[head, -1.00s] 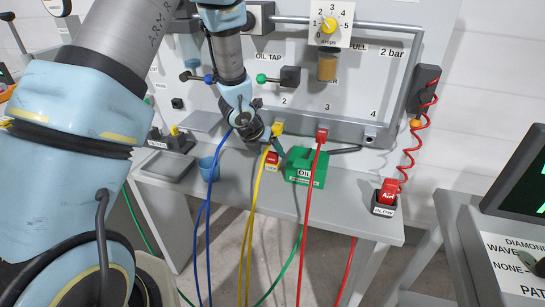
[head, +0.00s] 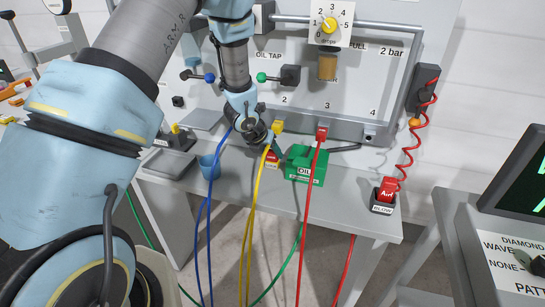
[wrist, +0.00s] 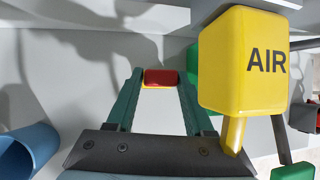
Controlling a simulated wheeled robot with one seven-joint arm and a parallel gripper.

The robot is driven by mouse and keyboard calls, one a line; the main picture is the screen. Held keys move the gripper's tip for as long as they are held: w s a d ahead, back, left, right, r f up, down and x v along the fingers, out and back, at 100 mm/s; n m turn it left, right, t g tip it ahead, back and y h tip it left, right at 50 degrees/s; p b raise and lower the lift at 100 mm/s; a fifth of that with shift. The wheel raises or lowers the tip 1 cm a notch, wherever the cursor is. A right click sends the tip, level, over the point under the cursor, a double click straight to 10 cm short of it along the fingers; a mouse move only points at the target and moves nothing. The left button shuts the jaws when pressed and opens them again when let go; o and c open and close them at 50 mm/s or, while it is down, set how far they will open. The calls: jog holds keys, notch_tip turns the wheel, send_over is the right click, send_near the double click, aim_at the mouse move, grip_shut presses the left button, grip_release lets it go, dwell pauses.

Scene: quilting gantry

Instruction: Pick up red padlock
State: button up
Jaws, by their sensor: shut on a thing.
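In the wrist view the red padlock (wrist: 161,77) shows as a red block with a yellow edge between my fingertips. My gripper (wrist: 160,84) has dark green fingers, one on each side of it, shut on it. In the head view my gripper (head: 271,149) comes down from upper left onto the padlock. Whether the padlock is clear of the shelf cannot be told.
A yellow AIR plug (wrist: 245,65) stands close at the right of my fingers, with its yellow hose hanging past the padlock. A blue cup (head: 209,167) stands left. A red hose (head: 312,215) hangs in front of the can.

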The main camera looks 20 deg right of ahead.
aim_at(271, 152)
grip_shut()
jog(key=shift+r, duration=0.1)
dwell(0.4)
jog(key=shift+r+b, duration=0.4)
jog(key=shift+r, duration=0.25)
notch_tip(271, 152, up, 2)
jog(key=shift+b, duration=0.35)
jog(key=s+a+b, duration=0.4)
jog(key=a, duration=0.4)
jog(key=s+a+b, duration=0.4)
jog(key=s+a, duration=0.1)
jog(key=a, duration=0.2)
jog(key=shift+a+r, duration=0.15)
jog(key=shift+a, duration=0.2)
